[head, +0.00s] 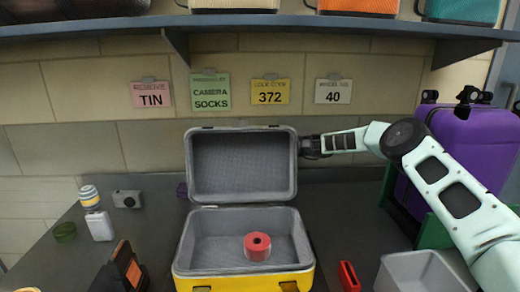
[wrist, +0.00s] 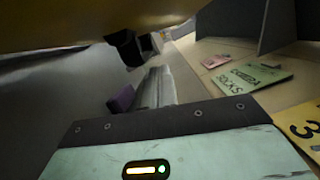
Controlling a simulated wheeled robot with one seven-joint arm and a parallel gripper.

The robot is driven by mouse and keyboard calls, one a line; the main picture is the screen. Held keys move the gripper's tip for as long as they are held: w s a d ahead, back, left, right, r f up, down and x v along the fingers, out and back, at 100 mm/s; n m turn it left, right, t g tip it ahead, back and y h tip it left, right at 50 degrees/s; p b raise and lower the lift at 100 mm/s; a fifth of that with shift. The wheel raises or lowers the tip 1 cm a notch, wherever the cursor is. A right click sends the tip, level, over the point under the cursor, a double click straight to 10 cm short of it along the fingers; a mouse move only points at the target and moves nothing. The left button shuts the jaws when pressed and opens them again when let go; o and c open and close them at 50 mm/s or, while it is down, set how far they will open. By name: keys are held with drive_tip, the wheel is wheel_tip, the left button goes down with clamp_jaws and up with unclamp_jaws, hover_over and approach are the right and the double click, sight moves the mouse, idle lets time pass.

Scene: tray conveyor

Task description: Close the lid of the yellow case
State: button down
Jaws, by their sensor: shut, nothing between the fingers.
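The yellow case (head: 243,273) stands on the dark counter with its lid (head: 242,165) raised upright at the back, grey lining facing the head camera. A red roll-shaped thing (head: 257,247) with a dark hole lies inside the case. My gripper (head: 309,147) is at the right edge of the lid, about mid-height, coming in from the right. Its fingertips are partly hidden by the lid, and I cannot tell whether they touch it. The gripper is shut and empty. In the wrist view a yellow surface, apparently the outside of the lid (wrist: 90,22), fills the top.
A purple suitcase (head: 468,150) stands at the right, with an empty grey bin (head: 420,273) in front. A red item (head: 348,277) lies right of the case. A camera (head: 127,198) and small items are at the left. A shelf (head: 250,23) spans above.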

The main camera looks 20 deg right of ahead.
sight(260, 152)
drive_tip(key=shift+s+a+r+p, duration=0.15)
drive_tip(key=shift+s+a+p, duration=0.1)
drive_tip(key=shift+s, duration=0.4)
drive_tip(key=shift+s+a+r+p, duration=0.2)
drive_tip(key=shift+s+a, duration=0.05)
drive_tip(key=shift+s, duration=0.4)
drive_tip(key=shift+s+a+r+p, duration=0.15)
drive_tip(key=shift+s+a+p, duration=0.1)
drive_tip(key=shift+s, duration=0.4)
drive_tip(key=shift+s, duration=0.1)
